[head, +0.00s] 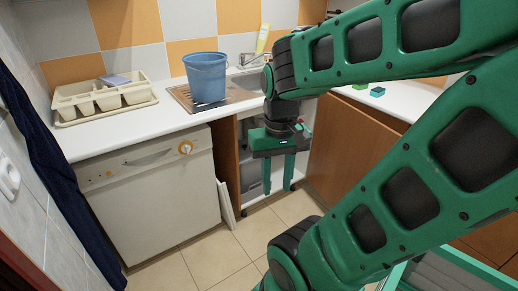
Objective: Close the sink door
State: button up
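The cabinet under the sink stands open, with grey bins (252,172) and a white shelf edge inside. A brown wooden panel (226,160) stands upright at the opening's left side, and a low white panel (226,204) leans beside it. Brown wooden fronts (352,150) lie to the right of the opening. I cannot tell for sure which panel is the sink door. My gripper (278,188) points down in front of the opening, its two fingers apart with nothing between them. It hides part of the interior, and my arm hides much of the right side.
A white dishwasher (150,195) stands left of the cabinet. The tiled floor (205,258) in front is clear.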

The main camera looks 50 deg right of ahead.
aim_at(347, 142)
jog(key=k, duration=1.25)
jog(key=z, duration=0.9)
jog(key=i, duration=1.65)
jog(key=z, duration=0.9)
